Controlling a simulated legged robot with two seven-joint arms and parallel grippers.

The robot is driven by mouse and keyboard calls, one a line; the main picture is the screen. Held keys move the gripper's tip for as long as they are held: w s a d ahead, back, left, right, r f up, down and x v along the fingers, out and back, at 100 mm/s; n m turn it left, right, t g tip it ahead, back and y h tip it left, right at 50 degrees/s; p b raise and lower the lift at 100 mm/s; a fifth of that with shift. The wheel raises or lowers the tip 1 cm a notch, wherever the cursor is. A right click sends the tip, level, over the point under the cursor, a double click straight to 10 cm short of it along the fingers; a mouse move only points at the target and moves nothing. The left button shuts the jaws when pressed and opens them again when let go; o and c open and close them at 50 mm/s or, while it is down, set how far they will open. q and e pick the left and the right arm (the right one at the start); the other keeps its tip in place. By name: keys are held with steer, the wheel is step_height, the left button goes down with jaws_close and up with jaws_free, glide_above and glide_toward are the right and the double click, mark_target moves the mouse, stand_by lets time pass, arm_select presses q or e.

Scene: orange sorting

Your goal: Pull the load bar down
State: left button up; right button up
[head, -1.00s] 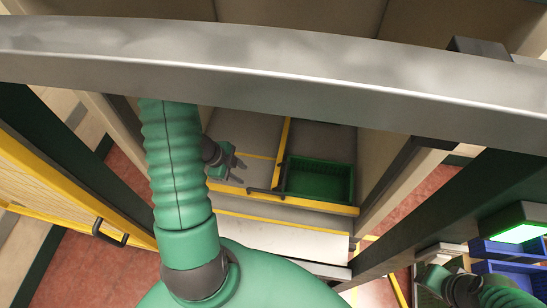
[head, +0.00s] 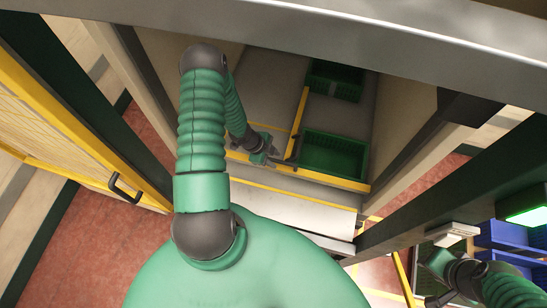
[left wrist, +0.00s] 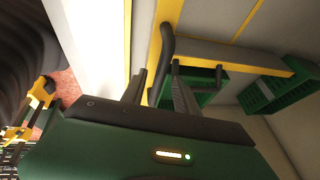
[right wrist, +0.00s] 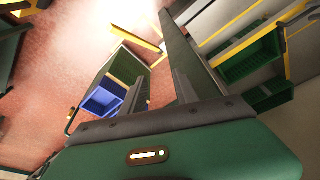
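The load bar appears to be the yellow bar (head: 299,112) with a black handle at its near end. In the left wrist view the black curved handle (left wrist: 166,50) lies between the fingers, in front of the yellow edge. My left gripper (head: 279,157) is right at this handle in the head view. Its fingers (left wrist: 158,70) stand apart on either side of the handle; I see no grip on it. My right gripper (right wrist: 160,82) is open and empty, away from the bar; in the head view its arm is at the lower right.
Green crates (head: 335,153) (head: 335,80) sit in the bay behind the yellow front edge. A grey beam (head: 400,45) crosses above. A dark green post (head: 440,205) stands on the right, with blue bins (head: 510,235) beyond it. A yellow-framed panel (head: 75,110) is on the left.

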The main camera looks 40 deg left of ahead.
arm_select(q)
steer(key=shift+s+d, duration=0.1)
steer(key=shift+w, duration=0.2)
steer(key=c, duration=0.7)
jaws_close()
stand_by(0.4)
